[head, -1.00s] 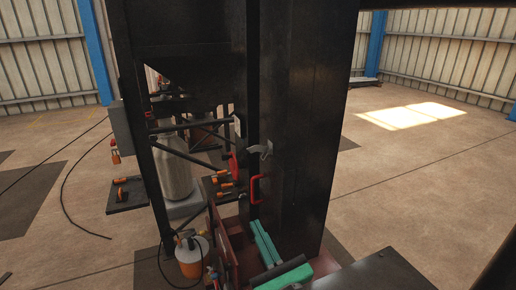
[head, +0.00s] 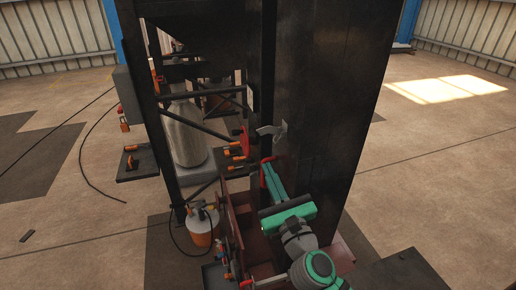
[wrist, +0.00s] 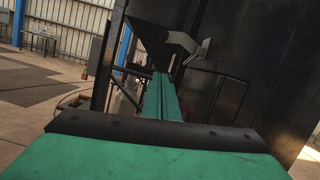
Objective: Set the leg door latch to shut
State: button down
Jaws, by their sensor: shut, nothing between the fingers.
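The leg door latch (head: 268,130) is a light grey curved lever on the dark leg of the press. It reaches left from its bracket (head: 281,133), roughly level, towards the leg's vertical edge. In the wrist view the latch (wrist: 183,41) stands just above and right of my fingertips. My gripper (head: 267,168) has green fingers, shut and empty, pointing up the leg below the latch. It also shows in the wrist view (wrist: 160,78). A gap remains between fingertips and latch. A red handle (head: 263,178) is partly hidden behind the fingers.
Left of the leg are a dark frame with braces, a silver cylinder (head: 187,133), and orange-handled tools on a small shelf (head: 238,170). An orange and white container (head: 202,228) stands on the floor. Open floor lies to the right.

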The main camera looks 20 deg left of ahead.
jog(key=w+a+r, duration=0.3)
jog(key=a+r, duration=0.1)
jog(key=r, duration=0.1)
jog(key=shift+w, duration=0.2)
dwell(0.4)
